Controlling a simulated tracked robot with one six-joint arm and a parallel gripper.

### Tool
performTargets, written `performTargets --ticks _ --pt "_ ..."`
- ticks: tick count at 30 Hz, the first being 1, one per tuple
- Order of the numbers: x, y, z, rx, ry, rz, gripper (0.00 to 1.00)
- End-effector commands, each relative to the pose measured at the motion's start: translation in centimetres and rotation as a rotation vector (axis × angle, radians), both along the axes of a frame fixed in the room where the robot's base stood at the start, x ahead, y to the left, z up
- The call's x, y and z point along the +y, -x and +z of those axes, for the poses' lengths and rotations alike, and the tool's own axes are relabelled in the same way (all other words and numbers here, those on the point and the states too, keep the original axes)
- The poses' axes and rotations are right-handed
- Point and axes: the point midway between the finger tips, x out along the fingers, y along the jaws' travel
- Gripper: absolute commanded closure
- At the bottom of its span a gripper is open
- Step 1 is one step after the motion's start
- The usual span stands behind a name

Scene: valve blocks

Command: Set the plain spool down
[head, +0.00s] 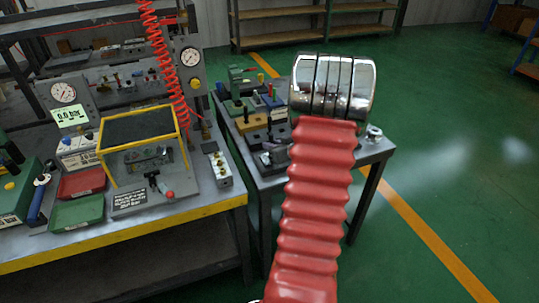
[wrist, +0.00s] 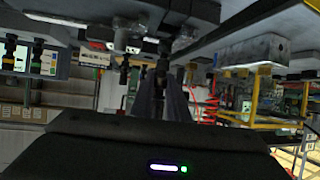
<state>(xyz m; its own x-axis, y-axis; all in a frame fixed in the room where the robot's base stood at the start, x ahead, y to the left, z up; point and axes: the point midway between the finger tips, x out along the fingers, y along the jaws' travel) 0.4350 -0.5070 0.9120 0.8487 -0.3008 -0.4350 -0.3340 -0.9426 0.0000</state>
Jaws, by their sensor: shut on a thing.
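My gripper (wrist: 162,78) shows in the middle of the wrist view, its two dark fingers closing together on a small dark piece (wrist: 162,65) at their tips. I take this piece to be the plain spool, though its shape is hard to make out. The gripper and the spool are largely hidden there, and I cannot tell whether the spool touches a surface.
The side table bears several blocks and fittings, among them a green-handled device (head: 236,80) and a small metal fitting (head: 374,133) at its right corner. Left is a bench with gauges, a yellow-framed box (head: 142,140), red (head: 82,183) and green trays (head: 77,213). Floor at right is clear.

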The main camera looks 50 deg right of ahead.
Motion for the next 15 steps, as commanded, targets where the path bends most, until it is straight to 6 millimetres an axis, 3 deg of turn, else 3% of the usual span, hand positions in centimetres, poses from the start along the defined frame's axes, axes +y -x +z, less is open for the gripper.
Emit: performTargets --ticks 10,15 --pt "0.1 0.0 -3.2 0.001 -0.003 0.001 1.0" --pt "0.0 0.0 -3.8 0.0 0.0 0.0 1.0"
